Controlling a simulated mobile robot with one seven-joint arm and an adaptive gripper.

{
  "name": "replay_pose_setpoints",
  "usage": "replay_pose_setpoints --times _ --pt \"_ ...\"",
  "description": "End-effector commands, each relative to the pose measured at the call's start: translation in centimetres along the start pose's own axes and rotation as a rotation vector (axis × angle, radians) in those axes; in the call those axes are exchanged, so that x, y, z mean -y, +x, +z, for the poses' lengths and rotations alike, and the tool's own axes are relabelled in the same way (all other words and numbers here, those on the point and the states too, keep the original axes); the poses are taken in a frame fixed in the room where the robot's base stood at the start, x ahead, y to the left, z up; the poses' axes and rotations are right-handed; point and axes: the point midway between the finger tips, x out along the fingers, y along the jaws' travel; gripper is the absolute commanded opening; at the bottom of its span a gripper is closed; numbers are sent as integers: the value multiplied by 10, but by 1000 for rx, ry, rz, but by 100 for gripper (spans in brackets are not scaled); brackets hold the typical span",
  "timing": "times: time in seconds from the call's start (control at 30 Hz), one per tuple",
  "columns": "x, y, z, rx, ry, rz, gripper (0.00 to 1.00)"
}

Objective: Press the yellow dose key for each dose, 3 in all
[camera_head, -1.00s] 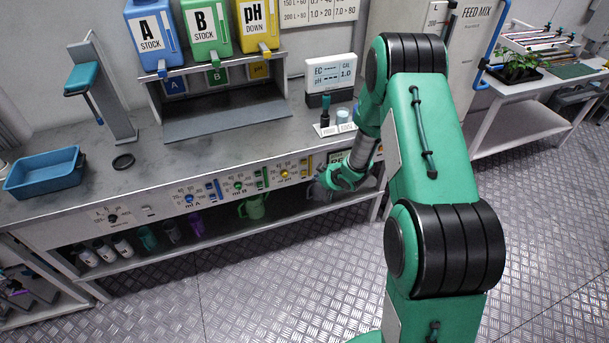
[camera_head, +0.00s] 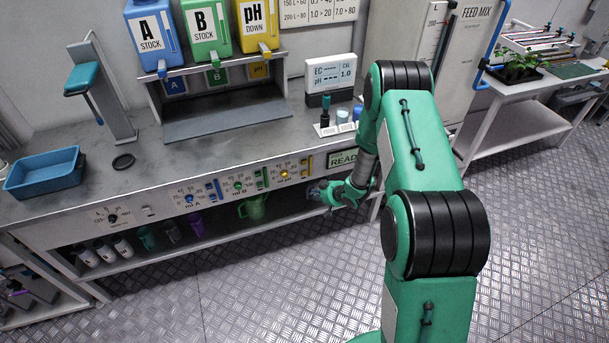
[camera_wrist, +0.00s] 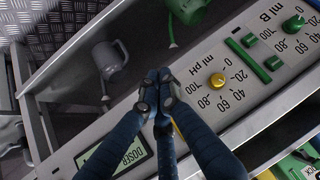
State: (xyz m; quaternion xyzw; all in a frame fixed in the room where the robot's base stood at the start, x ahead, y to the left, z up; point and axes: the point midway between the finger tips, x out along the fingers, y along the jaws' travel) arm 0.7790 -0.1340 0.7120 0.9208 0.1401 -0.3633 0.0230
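The dosing panel (camera_head: 215,192) runs along the bench front. Its yellow knob (camera_head: 284,174) also shows in the wrist view (camera_wrist: 217,80), beside a scale marked mL pH. A small yellow piece (camera_wrist: 177,128) shows behind my fingers; it may be the yellow dose key, mostly hidden. My gripper (camera_wrist: 158,86) has its fingertips together with nothing between them, and appears to the left of the yellow knob in the wrist view. In the head view my gripper (camera_head: 316,191) is low in front of the panel's right part. Contact with the panel cannot be told.
A green key (camera_wrist: 273,63) sits by the mL B scale. A green jug (camera_head: 254,207) and a grey can (camera_wrist: 110,60) are on the shelf below. The floor in front is clear.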

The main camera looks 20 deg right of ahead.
Motion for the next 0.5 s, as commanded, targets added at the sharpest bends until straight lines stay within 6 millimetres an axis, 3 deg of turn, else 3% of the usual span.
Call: replay_pose_setpoints --times 0.5 --pt "-10 27 -26 -1 -1 0 0"
